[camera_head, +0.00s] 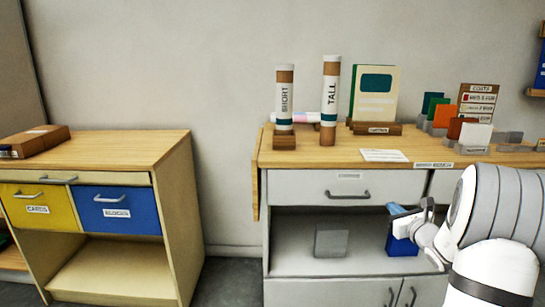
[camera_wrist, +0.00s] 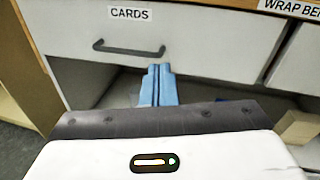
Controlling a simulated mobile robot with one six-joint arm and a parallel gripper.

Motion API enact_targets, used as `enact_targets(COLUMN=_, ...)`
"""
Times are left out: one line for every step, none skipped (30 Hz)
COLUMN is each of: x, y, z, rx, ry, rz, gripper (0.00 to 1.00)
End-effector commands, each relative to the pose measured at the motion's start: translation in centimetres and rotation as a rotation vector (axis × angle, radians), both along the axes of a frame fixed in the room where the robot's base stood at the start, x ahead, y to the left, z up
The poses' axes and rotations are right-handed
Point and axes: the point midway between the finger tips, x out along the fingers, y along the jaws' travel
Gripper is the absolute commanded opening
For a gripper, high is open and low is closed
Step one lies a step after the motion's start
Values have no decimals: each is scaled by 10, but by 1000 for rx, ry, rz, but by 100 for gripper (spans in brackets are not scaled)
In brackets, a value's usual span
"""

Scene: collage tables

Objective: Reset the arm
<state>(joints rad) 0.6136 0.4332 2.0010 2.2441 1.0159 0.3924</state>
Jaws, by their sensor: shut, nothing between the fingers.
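My gripper (camera_head: 398,209) is at the right in the head view, in front of the open shelf of the grey cabinet. In the wrist view its two light blue fingers (camera_wrist: 158,84) are together with nothing between them. They point toward the cabinet, just below and right of the handle (camera_wrist: 130,48) of the drawer labelled CARDS (camera_wrist: 190,32). I cannot tell whether the fingertips touch anything. My white arm hides the right part of the cabinet in the head view.
A dark blue box (camera_head: 402,245) and a grey block (camera_head: 331,243) stand on the shelf. SHORT (camera_head: 284,105) and TALL (camera_head: 330,98) tubes stand on the wooden top (camera_head: 340,155). A wooden cabinet (camera_head: 180,200) with yellow and blue drawers is at left. A floor gap separates the cabinets.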

Motion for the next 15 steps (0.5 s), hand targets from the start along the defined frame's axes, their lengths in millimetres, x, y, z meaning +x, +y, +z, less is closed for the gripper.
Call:
enact_targets(x=-4, y=34, z=31, rx=-72, ry=14, rz=91, gripper=0)
enact_targets(x=-7, y=55, z=41, rx=-123, ry=27, rz=152, gripper=0)
enact_targets(x=-15, y=83, z=55, rx=-195, ry=42, rz=234, gripper=0)
enact_targets(x=-22, y=103, z=64, rx=-251, ry=53, rz=299, gripper=0)
enact_targets(x=-30, y=124, z=72, rx=-311, ry=63, rz=364, gripper=0)
enact_targets(x=-42, y=149, z=82, rx=-389, ry=75, rz=450, gripper=0)
enact_targets(x=-52, y=167, z=89, rx=-450, ry=83, rz=514, gripper=0)
enact_targets(x=-63, y=184, z=95, rx=-511, ry=90, rz=578, gripper=0)
enact_targets(x=-79, y=205, z=104, rx=-593, ry=96, rz=660, gripper=0)
enact_targets(x=-91, y=219, z=108, rx=-656, ry=100, rz=723, gripper=0)
enact_targets(x=-104, y=232, z=114, rx=-719, ry=103, rz=784, gripper=0)
enact_targets(x=-122, y=247, z=120, rx=-806, ry=106, rz=864, gripper=0)
enact_targets(x=-135, y=257, z=124, rx=-870, ry=107, rz=925, gripper=0)
enact_targets(x=-149, y=265, z=128, rx=-935, ry=107, rz=984, gripper=0)
enact_targets(x=-168, y=275, z=134, rx=-1024, ry=104, rz=1061, gripper=0)
